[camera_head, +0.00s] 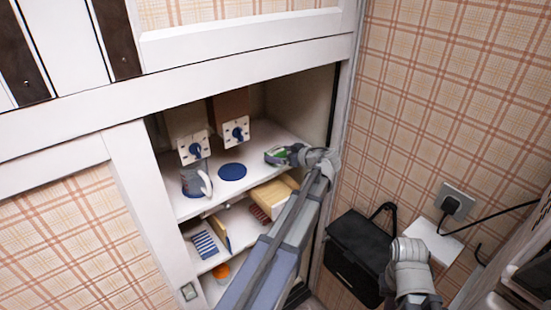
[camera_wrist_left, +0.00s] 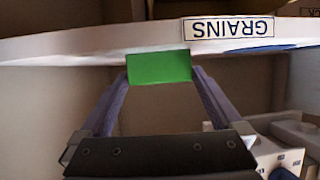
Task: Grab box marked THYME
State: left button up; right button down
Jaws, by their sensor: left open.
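A green box (camera_wrist_left: 158,69) shows between the two fingers of my left gripper (camera_wrist_left: 160,76) in the left wrist view. No lettering is readable on its visible face, so I cannot tell whether it is marked THYME. The fingers are spread, one at each side of the box; whether they touch it is unclear. In the head view, my left gripper (camera_head: 284,155) reaches into the right end of the upper cupboard shelf, and the green box (camera_head: 276,153) shows partly there. My right gripper is not visible.
A GRAINS label (camera_wrist_left: 228,28) appears upside down on a white edge. The lower shelf holds a wooden box (camera_head: 269,194).

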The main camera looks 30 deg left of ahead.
pick_arm(q)
jog(key=x, duration=0.2)
jog(key=shift+w+a+f, duration=0.1)
jog(key=shift+a+f, duration=0.05)
jog(key=shift+a, duration=0.1)
jog(key=shift+c, duration=0.2)
jog(key=c, duration=0.9)
jog(key=shift+c, duration=0.2)
